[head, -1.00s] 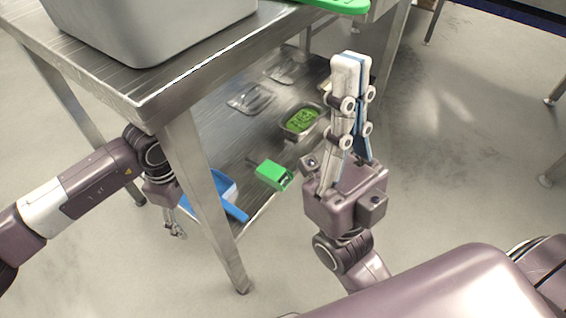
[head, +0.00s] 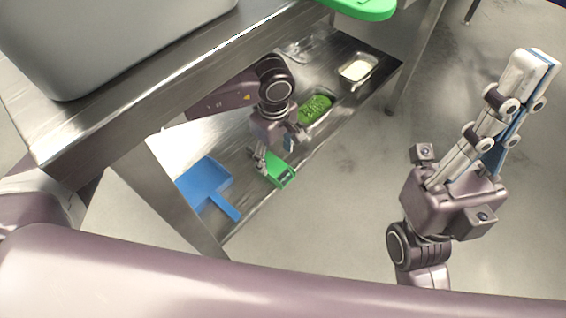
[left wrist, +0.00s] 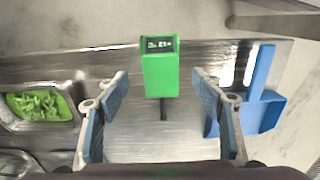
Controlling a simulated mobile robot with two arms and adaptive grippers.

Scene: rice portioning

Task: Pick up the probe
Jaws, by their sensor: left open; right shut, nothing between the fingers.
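The probe is a green box with a dark display and a thin dark stem. It lies on the lower metal shelf in the head view (head: 281,173) and shows top centre in the left wrist view (left wrist: 160,72), display away from me. My left gripper (head: 275,156) is open above the shelf at the probe. In the left wrist view its fingers (left wrist: 160,88) are spread to either side of the probe, with gaps on both sides. My right gripper (head: 531,64) is shut and empty, pointing up at the right, away from the shelf.
A blue dustpan-like scoop (head: 205,184) lies on the shelf near the probe. A pan of green food (head: 331,118) and a pan of pale food (head: 358,68) stand farther along. The table top (head: 150,70) with a large grey container (head: 110,30) overhangs the shelf.

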